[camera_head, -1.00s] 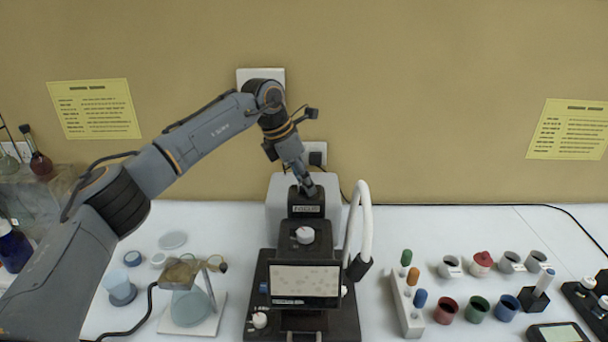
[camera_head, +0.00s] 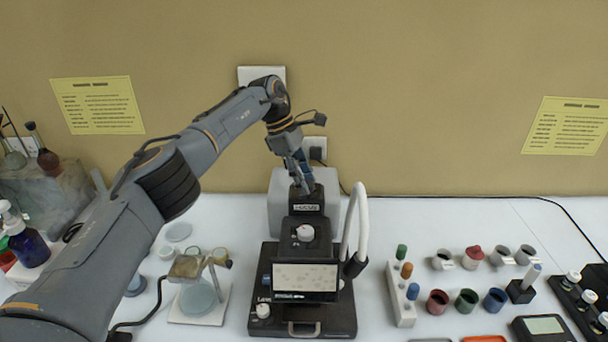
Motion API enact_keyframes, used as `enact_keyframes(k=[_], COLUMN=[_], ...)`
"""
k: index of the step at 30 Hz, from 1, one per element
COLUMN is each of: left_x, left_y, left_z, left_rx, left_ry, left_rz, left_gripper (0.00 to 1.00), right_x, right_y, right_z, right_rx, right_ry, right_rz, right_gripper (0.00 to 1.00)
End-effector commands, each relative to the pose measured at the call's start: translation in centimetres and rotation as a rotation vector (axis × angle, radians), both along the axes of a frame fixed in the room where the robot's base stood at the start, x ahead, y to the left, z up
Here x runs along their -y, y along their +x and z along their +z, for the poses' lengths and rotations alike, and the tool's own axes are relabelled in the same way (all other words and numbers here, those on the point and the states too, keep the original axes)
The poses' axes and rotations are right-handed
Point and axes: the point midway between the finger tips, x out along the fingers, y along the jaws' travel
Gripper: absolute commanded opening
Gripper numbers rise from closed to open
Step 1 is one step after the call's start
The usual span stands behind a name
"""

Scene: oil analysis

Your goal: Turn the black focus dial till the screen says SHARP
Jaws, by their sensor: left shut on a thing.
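A black analysis instrument (camera_head: 262,312) stands on the table in the middle of the head view. Its small screen (camera_head: 305,277) faces me and shows grey specks on a pale ground; the lettering under it is too small to read. The black focus dial (camera_head: 306,198) is at the top of the instrument, above a FOCUS label. My left gripper (camera_head: 302,184) reaches down from above and is shut on the dial; the fingers hide part of it. A white-topped knob (camera_head: 305,232) sits between the dial and the screen. My right gripper is not in view.
A white curved tube (camera_head: 362,215) rises right of the instrument. A glass flask stand (camera_head: 205,297) is at the left. A rack of coloured-capped vials (camera_head: 398,300) and several cups (camera_head: 467,299) stand at the right.

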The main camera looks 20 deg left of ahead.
Motion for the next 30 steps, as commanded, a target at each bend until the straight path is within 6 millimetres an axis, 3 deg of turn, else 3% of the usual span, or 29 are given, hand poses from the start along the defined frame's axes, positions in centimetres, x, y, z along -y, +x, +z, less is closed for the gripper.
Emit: enact_keyframes(k=[17, 18, 21, 30], left_x=[-0.01, 0.00, -0.01, -0.06], left_y=[0.03, 0.03, 0.03, 0.05], left_z=[-0.06, -0.07, -0.06, 0.09], left_rx=[0.000, 0.000, 0.000, 0.001], left_ry=[0.003, 0.003, 0.002, 0.002], left_rz=[-0.032, -0.032, -0.031, -0.031], left_gripper=[0.04, 0.41, 0.58, 0.58], right_x=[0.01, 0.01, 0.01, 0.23], right_y=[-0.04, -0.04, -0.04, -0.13], right_z=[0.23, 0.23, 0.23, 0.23], right_rx=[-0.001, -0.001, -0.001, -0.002], right_ry=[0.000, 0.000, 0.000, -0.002], right_rz=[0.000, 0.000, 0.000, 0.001], right_gripper=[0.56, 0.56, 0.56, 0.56])
